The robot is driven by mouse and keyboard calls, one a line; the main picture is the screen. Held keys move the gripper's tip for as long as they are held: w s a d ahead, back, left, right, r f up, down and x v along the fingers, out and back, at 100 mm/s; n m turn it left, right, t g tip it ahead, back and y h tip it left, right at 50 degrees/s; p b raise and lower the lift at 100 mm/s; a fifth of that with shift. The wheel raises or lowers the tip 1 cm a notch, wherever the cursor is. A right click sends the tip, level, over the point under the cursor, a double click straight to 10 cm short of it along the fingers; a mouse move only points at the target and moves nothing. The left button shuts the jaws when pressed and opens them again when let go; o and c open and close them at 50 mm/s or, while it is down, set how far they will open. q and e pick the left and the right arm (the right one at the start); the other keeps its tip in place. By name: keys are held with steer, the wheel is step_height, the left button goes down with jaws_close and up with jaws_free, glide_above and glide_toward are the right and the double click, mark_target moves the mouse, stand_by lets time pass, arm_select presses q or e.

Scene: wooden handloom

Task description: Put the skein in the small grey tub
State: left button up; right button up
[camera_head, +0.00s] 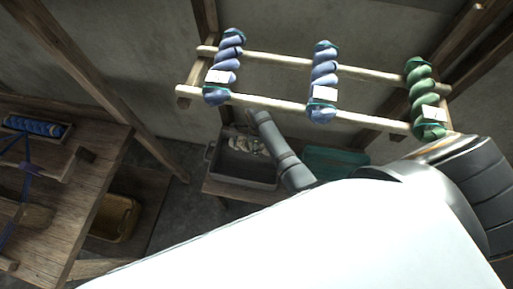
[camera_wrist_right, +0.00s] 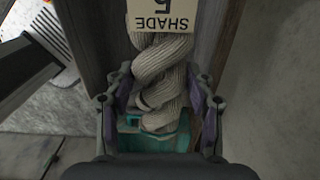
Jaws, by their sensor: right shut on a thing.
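A pale grey twisted skein (camera_wrist_right: 163,70) with a card reading "SHADE 5" and a teal band lies between the fingers of my right gripper (camera_wrist_right: 160,108) in the right wrist view. The gripper is shut on it. In the head view a grey tub (camera_head: 240,168) stands low behind the rack, with something pale and mottled (camera_head: 245,145) at its upper part. I cannot tell whether this is the held skein inside the tub or above it. My dark arm link crosses the tub's right side. My left gripper is not in view.
A wooden rack (camera_head: 270,97) carries two blue skeins (camera_head: 228,65) and a green skein (camera_head: 424,95) above the tub. A teal tub (camera_head: 335,160) stands right of the grey one. The loom (camera_head: 90,160) is at the left, with a yellowish tub (camera_head: 115,215) below it.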

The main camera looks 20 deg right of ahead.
steer(key=shift+w+f, duration=0.5)
steer(key=shift+f, duration=0.1)
step_height(320, 180, down, 3)
steer(key=shift+s+r+b, duration=0.1)
steer(key=shift+r+b, duration=0.1)
steer(key=shift+b, duration=0.25)
steer(key=shift+f, duration=0.3)
steer(key=o, duration=1.3)
steer(key=shift+c, duration=0.2)
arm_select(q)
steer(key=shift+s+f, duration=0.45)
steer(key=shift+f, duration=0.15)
arm_select(e)
steer(key=shift+r, duration=0.15)
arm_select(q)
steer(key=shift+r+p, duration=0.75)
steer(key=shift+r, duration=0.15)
arm_select(e)
step_height(320, 180, up, 12)
steer(key=shift+r, duration=0.1)
